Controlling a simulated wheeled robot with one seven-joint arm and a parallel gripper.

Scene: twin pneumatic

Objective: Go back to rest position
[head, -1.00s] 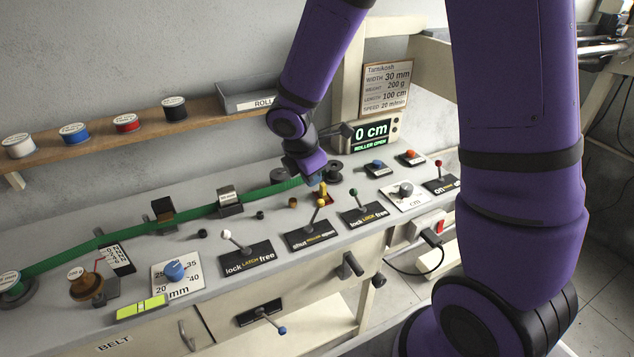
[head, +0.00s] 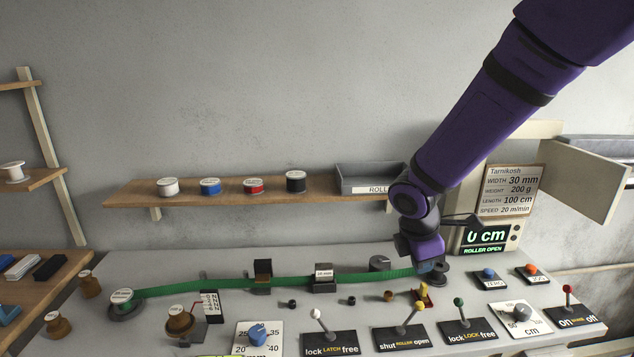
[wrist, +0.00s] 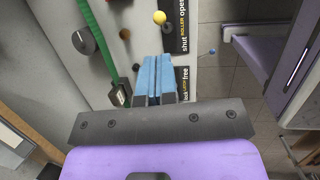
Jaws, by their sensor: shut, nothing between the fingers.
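My gripper (head: 432,268) is at the right end of the green belt (head: 220,285) in the head view, low over the bench. In the wrist view its two blue fingers (wrist: 157,78) are together with nothing between them. The green belt (wrist: 97,40) runs left of the fingers there, and a yellow knob (wrist: 159,17) shows beyond them. My arm reaches down from the upper right in the head view. Whether the fingertips touch anything cannot be told.
The bench front carries levers: white-knobbed (head: 318,314), yellow-knobbed (head: 421,306), green-knobbed (head: 459,303) and red-knobbed (head: 568,290). A display (head: 486,237) reads 0 cm, ROLLER OPEN. A shelf (head: 240,197) with spools and a grey tray (head: 365,180) is behind. The wall above is clear.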

